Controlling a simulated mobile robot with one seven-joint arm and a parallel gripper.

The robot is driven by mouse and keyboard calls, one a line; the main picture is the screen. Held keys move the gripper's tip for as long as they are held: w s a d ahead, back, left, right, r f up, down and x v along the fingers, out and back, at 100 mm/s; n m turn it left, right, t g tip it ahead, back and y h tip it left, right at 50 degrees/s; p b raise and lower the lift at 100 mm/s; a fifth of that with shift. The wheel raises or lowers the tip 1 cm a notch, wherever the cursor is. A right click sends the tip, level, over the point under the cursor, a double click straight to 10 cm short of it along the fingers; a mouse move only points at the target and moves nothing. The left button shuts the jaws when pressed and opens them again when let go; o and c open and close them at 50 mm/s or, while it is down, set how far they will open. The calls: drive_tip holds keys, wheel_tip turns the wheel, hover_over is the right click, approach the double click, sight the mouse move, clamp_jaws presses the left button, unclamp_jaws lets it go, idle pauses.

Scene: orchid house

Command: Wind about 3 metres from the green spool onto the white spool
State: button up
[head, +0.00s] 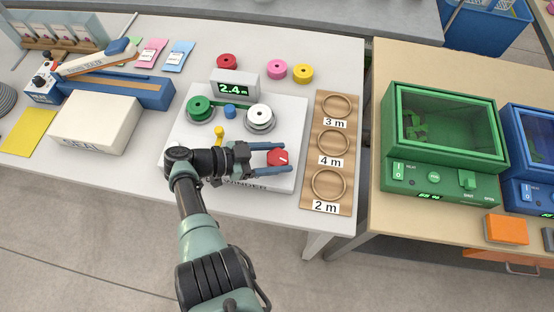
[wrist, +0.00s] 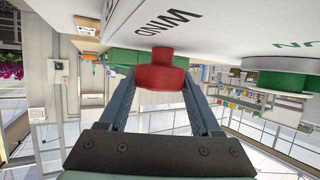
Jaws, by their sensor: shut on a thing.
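The winder (head: 200,150) is a white box on the white table. The green spool (head: 199,107) sits at its back left and the white spool (head: 259,117) at its back right, with green ribbon between them past a small blue part (head: 230,112). Its display (head: 234,88) reads 2.4 m. My gripper (head: 278,157) is shut on the red knob (head: 279,158) at the winder's front right. The wrist view shows the red knob (wrist: 161,72) between the two fingertips. The knob's far side is hidden there.
A wooden board (head: 318,156) with rings marked 3 m, 4 m and 2 m lies right of the winder. Red (head: 227,61), pink (head: 277,68) and yellow (head: 303,72) spools stand behind. A sealer (head: 96,121) is at left; a green oven-like box (head: 441,140) stands on the right table.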

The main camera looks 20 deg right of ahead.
drive_tip(key=shift+d+g, duration=0.1)
drive_tip(key=shift+g, duration=0.2)
drive_tip(key=o, duration=1.4)
drive_tip(key=shift+c, duration=0.2)
drive_tip(key=b+v, duration=0.2)
drive_tip(key=v, duration=1)
drive_tip(key=shift+f, duration=0.1)
drive_tip(key=shift+a+r+b, duration=0.3)
drive_tip(key=shift+a, duration=0.1)
